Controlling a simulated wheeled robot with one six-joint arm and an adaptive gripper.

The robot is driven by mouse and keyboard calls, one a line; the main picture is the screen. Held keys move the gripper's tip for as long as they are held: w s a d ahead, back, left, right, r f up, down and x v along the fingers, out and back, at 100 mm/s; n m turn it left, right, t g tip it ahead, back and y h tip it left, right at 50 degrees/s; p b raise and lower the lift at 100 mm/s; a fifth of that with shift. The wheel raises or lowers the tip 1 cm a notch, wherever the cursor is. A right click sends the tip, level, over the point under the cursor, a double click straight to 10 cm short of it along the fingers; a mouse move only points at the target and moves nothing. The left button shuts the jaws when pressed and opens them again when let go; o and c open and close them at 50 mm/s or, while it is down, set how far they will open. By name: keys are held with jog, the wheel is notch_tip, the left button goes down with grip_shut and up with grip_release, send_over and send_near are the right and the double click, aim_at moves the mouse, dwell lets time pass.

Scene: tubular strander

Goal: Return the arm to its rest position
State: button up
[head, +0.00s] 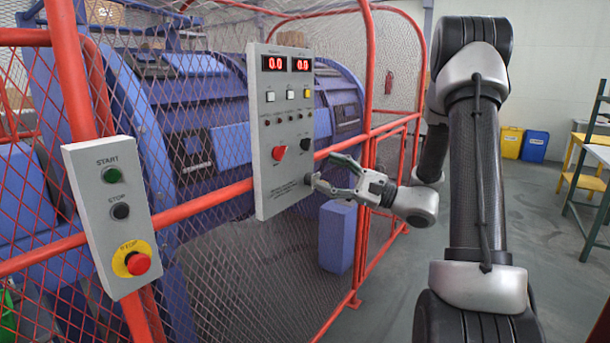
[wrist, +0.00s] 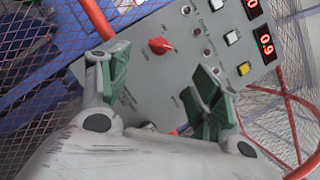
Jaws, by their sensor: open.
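My gripper (head: 326,172) is at the lower right edge of the grey control panel (head: 280,200), with its fingers apart and nothing between them. In the wrist view my gripper (wrist: 160,76) shows two green-padded fingers spread in front of the panel face (wrist: 135,75). I cannot tell whether a fingertip touches the panel. My arm (head: 470,160) stands bent on the right, reaching left to the panel. The red knob (head: 279,153) shows in both views, and in the wrist view it (wrist: 160,45) lies beyond the fingers. The fingers hide part of the panel's lower area.
Red guard rails (head: 205,203) and mesh enclose the blue machine (head: 190,105). A start/stop box (head: 110,215) with a red emergency button hangs at left. Yellow (head: 510,142) and blue (head: 535,146) bins and a green-framed table (head: 585,165) stand far right. Floor between is clear.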

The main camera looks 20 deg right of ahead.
jog(key=s+a+f+g+h, duration=0.2)
jog(key=s+f+g, duration=0.4)
jog(key=s+f, duration=0.15)
jog(key=s+f+n+g+h, duration=0.4)
jog(key=s+n+g, duration=0.25)
jog(key=s, duration=0.55)
jog(key=s+d+r+n+g+h, duration=0.1)
jog(key=s+d+r+n+h, duration=0.1)
jog(key=s+d+n+h, duration=0.35)
notch_tip(320, 180, up, 10)
jog(key=s+d+n+t+h, duration=0.1)
jog(key=s+n+t+h, duration=0.1)
jog(key=n+t+h, duration=0.2)
jog(key=shift+d+t+h, duration=0.3)
jog(key=shift+t+h, duration=0.15)
jog(key=shift+h, duration=0.2)
jog(key=shift+s+r, duration=0.1)
